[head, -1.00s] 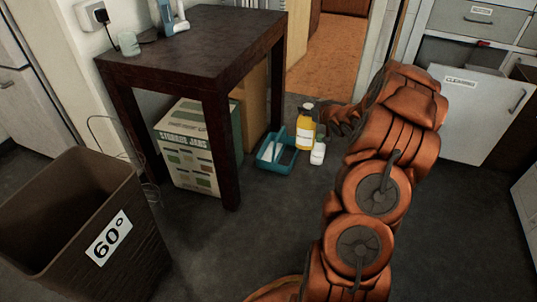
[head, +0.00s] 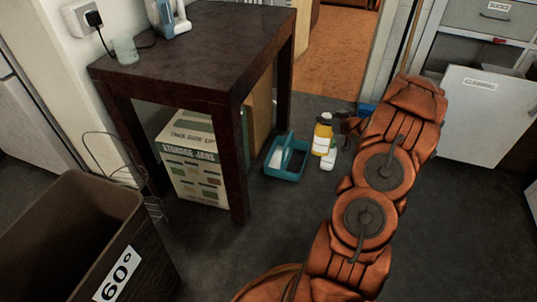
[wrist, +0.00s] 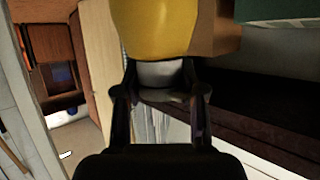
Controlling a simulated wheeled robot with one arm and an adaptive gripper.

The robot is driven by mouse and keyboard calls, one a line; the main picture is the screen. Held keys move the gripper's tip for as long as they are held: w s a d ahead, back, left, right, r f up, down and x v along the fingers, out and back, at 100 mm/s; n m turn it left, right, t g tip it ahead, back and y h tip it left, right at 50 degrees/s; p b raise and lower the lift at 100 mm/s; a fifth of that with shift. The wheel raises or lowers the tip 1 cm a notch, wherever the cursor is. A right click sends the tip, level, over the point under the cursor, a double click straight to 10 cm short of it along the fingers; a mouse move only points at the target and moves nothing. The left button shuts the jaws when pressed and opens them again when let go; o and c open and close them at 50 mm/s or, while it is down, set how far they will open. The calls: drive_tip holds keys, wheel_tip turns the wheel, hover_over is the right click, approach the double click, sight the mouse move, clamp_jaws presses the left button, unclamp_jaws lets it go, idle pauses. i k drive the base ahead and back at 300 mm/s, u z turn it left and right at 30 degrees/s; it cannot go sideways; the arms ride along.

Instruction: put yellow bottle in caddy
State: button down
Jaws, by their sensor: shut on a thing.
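The yellow bottle (head: 323,135), with a white label, is just right of the teal caddy (head: 270,168). My gripper (head: 345,127) reaches it from the right, partly hidden by my arm. In the wrist view the bottle's yellow body (wrist: 155,28) fills the top, and my gripper (wrist: 160,92) is shut on its pale narrow part. The caddy stands on the floor beside the table leg, its handle upright and something white inside its left part. I cannot tell whether the bottle is clear of the floor.
A white bottle (head: 329,160) stands close beside the yellow one. A dark table (head: 195,50) rises left of the caddy, with a storage jars box (head: 192,165) under it. A brown bin (head: 140,255) is at front left. The floor in front of the caddy is clear.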

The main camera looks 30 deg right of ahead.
sight(280, 156)
drive_tip(key=z, duration=0.05)
drive_tip(key=i, duration=1)
